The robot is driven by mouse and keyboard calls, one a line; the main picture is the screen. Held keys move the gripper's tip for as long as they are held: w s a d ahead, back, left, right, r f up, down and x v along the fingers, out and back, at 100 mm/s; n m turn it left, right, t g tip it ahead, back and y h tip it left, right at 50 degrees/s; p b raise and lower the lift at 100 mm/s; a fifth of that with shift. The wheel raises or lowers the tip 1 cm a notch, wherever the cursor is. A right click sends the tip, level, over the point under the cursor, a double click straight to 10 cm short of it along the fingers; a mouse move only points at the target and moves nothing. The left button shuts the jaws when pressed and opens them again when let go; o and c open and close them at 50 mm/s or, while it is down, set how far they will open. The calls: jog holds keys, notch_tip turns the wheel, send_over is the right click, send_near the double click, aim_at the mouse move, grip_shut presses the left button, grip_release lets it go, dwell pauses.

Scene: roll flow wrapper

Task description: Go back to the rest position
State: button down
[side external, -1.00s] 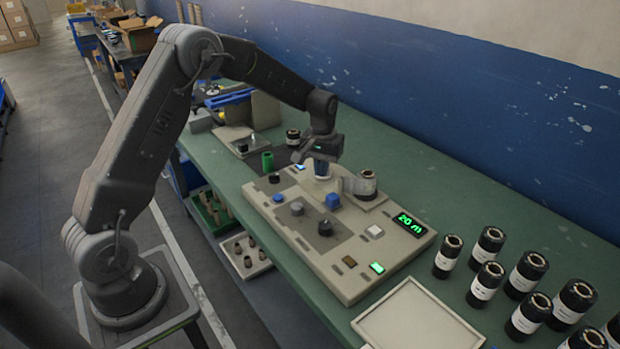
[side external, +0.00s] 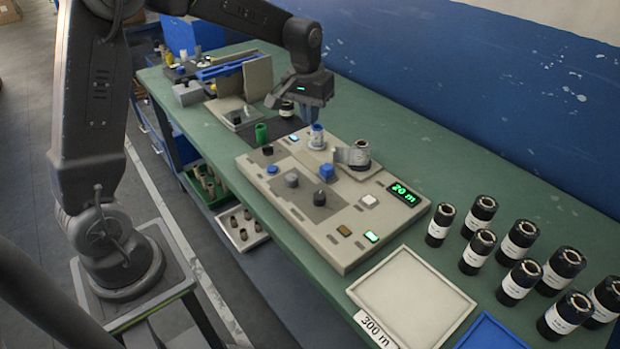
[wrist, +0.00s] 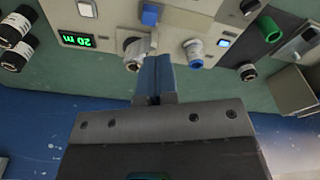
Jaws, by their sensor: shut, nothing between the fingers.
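My gripper (side external: 315,108) is shut and empty, raised above the back of the grey control panel (side external: 338,245). In the wrist view its blue fingers (wrist: 155,72) are together, in front of the panel's back edge. The panel carries a blue-and-white cylinder (side external: 317,137), which stands apart from the fingertips and also shows in the wrist view (wrist: 194,50). A roll on a metal holder (side external: 357,154) stands to its right. The green display (side external: 403,193) reads "20 m".
Several black rolls with white labels (side external: 519,238) stand at the right of the green bench (side external: 450,180). An empty tray (side external: 412,295) labelled "300 m" is at the front. A green cup (side external: 261,132) is left of the panel. The blue wall (side external: 520,90) runs behind the bench.

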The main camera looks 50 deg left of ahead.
jog(key=s+d+r+m+t, duration=0.2)
jog(key=s+d+r, duration=0.3)
jog(key=s+r, duration=0.45)
jog(key=s+d+f+m+t, duration=0.1)
jog(key=s+d, duration=0.1)
jog(key=s, duration=0.5)
jog(key=s+d+m+t, duration=0.1)
jog(key=s+d, duration=0.1)
jog(key=s, duration=0.6)
jog(key=shift+f+m, duration=0.3)
jog(key=shift+f, duration=0.05)
jog(key=c, duration=1.8)
grip_release()
